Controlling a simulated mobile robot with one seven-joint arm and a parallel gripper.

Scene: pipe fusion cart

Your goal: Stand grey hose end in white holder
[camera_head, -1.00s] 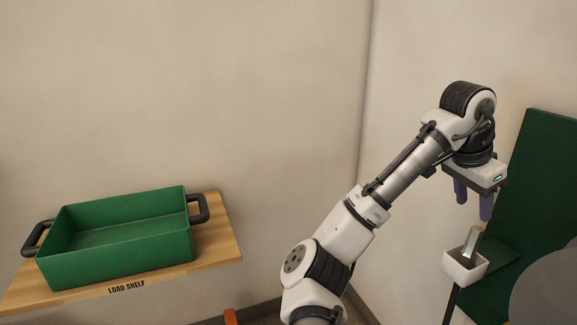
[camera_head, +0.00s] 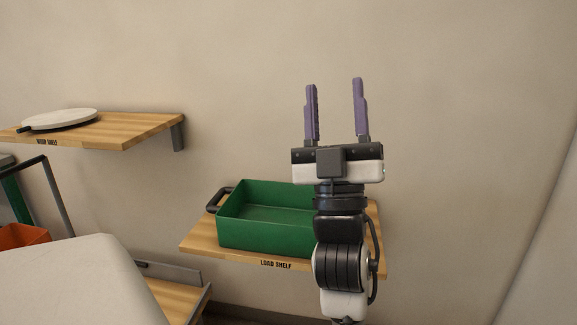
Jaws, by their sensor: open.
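My gripper (camera_head: 335,92) is in the head view with its two purple fingers pointing up, wide apart and empty. It is in front of the plain wall, above the green bin in the picture. The white holder and the grey hose end are not in the current view.
A green bin (camera_head: 231,228) with a dark handle sits on the wooden load shelf (camera_head: 200,240), partly behind my arm. A higher wooden shelf (camera_head: 140,127) at left bears a round pale disc (camera_head: 62,119). An orange box (camera_head: 22,236) is at the left edge. The wall at right is bare.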

